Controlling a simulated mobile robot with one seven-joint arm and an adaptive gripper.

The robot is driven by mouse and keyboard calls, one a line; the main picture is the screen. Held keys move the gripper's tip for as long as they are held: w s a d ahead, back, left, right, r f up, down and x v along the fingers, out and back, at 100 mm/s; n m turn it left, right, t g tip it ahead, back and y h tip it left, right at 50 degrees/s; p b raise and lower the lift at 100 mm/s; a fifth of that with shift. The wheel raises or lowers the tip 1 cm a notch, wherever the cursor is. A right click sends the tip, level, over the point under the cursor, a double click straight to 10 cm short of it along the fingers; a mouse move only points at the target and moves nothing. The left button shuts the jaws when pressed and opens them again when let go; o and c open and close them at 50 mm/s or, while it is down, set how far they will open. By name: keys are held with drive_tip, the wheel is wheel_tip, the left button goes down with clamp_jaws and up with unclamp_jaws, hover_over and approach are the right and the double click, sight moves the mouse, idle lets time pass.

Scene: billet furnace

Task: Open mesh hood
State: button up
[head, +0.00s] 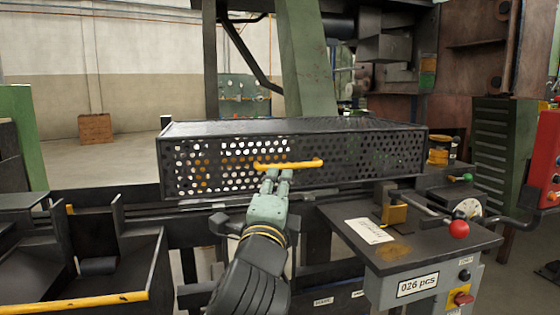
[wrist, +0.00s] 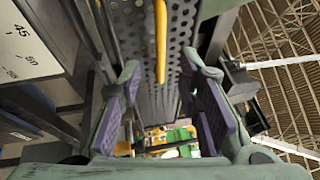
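The mesh hood (head: 370,152) is a long dark box with a perforated front, lying level across the machine in the head view. Its perforated face also fills the upper middle of the wrist view (wrist: 180,75). A yellow bar handle (head: 300,164) runs along the hood's front; in the wrist view the handle (wrist: 161,40) shows between the two fingers' lines. My gripper (head: 277,176) is just below and in front of the handle. I cannot tell whether a fingertip touches the handle.
A grey control box (head: 425,288) with a sloping top and a red-knobbed lever (head: 459,228) stand to the right of my arm. Dark troughs with a yellow edge bar (head: 80,304) lie at the left. A green post (head: 308,70) rises behind the hood.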

sight(283, 168)
drive_tip(key=p+x, duration=0.2)
drive_tip(key=x, duration=0.8)
drive_tip(key=shift+p, duration=0.35)
drive_tip(key=shift+c, duration=0.5)
clamp_jaws()
